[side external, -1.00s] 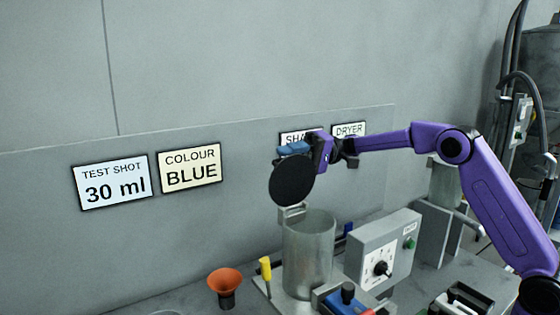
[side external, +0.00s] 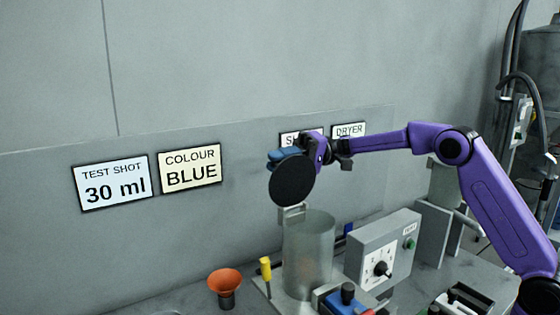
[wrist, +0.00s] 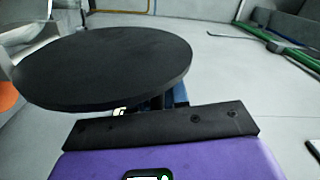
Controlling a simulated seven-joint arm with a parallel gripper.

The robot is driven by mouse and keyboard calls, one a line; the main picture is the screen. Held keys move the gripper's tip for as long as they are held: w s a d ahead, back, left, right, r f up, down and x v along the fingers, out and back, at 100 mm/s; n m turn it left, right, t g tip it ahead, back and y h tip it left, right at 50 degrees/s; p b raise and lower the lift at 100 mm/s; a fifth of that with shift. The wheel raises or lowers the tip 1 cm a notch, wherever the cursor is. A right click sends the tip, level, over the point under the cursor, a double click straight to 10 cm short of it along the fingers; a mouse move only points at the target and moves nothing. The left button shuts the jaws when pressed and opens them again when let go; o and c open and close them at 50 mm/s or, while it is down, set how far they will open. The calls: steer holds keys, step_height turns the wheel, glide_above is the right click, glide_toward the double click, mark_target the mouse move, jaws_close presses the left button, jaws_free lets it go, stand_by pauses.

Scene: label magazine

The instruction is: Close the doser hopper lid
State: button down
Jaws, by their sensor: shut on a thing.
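The hopper lid (side external: 292,182) is a dark round disc, standing raised and tilted above the hopper in the side view. The doser hopper (side external: 308,258) is a clear grey cylinder with its top open. A pale hinge piece (side external: 291,212) sits at its rim, below the lid. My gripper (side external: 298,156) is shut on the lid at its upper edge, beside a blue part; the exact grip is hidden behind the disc. In the wrist view the lid (wrist: 100,66) fills the upper left in front of my gripper, and the fingertips are mostly hidden.
A control box (side external: 383,250) with a dial stands right of the hopper. An orange funnel (side external: 225,281) and a yellow-handled tool (side external: 265,268) stand to its left. A blue and black part (side external: 345,301) is in front. Signs hang on the wall behind.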

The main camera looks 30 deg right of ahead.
steer(key=shift+s+n, duration=1.3)
steer(key=shift+n, duration=0.1)
steer(key=s+n, duration=0.4)
steer(key=n, duration=0.1)
steer(key=shift+s+f, duration=0.4)
steer(key=s+f+n, duration=0.1)
steer(key=n, duration=0.1)
steer(key=s+n, duration=0.1)
steer(key=n, duration=0.1)
steer(key=shift+s+f, duration=0.4)
steer(key=shift+s+f+n, duration=0.75)
steer(key=shift+f+n, duration=0.1)
steer(key=shift+n, duration=0.35)
steer(key=shift+s+f, duration=0.3)
steer(key=shift+f, duration=0.25)
steer(key=shift+s+f, duration=0.25)
steer(key=shift+f, duration=0.25)
steer(key=shift+s, duration=0.1)
steer(key=c, duration=1.2)
jaws_free()
